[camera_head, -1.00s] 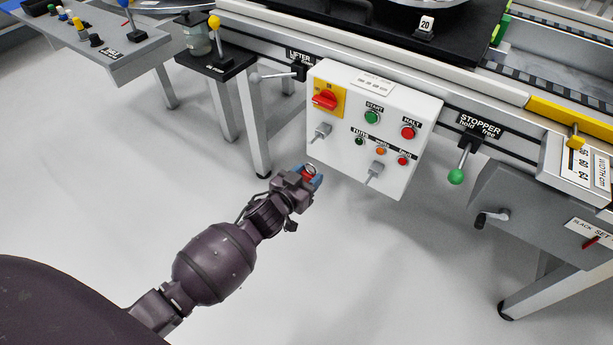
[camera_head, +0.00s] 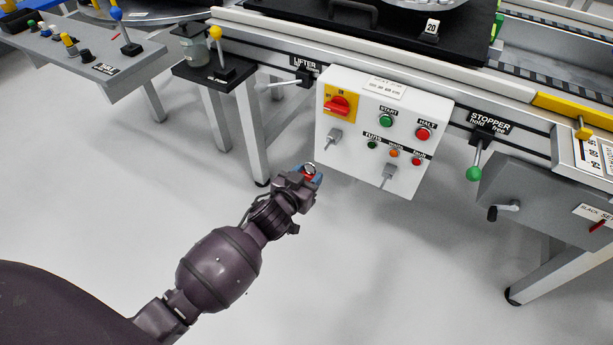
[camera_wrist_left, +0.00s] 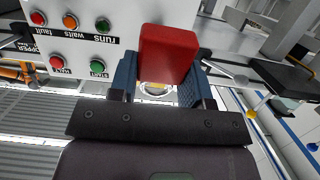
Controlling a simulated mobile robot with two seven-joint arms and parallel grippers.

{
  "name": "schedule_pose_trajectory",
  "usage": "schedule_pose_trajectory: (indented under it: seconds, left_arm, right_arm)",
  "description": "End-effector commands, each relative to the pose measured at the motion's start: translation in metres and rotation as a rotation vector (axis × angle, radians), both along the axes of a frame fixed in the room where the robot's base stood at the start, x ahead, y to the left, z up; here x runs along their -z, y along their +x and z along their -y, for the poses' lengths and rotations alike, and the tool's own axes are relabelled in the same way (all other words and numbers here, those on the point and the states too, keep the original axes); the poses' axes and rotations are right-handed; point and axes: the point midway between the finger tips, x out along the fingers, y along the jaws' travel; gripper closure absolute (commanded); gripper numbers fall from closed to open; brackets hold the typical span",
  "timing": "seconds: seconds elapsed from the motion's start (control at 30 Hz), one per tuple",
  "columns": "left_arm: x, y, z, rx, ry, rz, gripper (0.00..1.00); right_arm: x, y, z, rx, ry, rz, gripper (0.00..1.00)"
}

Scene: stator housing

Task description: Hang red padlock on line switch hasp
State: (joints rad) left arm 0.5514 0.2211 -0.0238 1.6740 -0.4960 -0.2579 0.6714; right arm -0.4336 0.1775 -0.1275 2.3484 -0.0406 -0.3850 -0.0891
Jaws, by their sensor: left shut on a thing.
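In the left wrist view the padlock's red body (camera_wrist_left: 167,54) sits between the two blue fingertips (camera_wrist_left: 155,82). The line switch is a red rotary knob (camera_head: 337,105) on a yellow plate at the upper left of the white control box (camera_head: 400,182). A grey metal piece (camera_head: 334,138) sticks out just below the switch; I cannot tell if it is the hasp. The padlock is below and left of the box, apart from it. My right gripper is not in view.
A second grey piece (camera_head: 389,172) sticks out at the box's lower middle. The lifter lever (camera_head: 286,84) is left of the box, the green-knobbed stopper lever (camera_head: 474,173) to its right. Table legs (camera_head: 252,150) stand behind. The floor around my left arm is clear.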

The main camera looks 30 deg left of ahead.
Motion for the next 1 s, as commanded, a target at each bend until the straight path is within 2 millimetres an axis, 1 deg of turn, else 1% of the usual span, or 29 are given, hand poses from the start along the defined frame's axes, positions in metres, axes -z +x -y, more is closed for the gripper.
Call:
schedule_pose_trajectory:
  seconds: [0.43,0.57,0.73,1.0]
  left_arm:
    - [-0.001,0.000,0.000,-0.002,-0.001,-0.001,0.82]
    - [-0.005,0.001,0.001,-0.004,-0.003,0.002,0.82]
    - [0.000,0.007,0.001,-0.003,-0.001,-0.001,0.82]
    - [0.001,0.022,0.001,-0.002,-0.001,-0.001,0.82]
  right_arm:
    - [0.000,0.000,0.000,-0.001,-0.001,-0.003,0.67]
    - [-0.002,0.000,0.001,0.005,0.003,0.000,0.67]
    - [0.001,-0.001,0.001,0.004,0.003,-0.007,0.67]
    - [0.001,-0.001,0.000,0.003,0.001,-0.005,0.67]
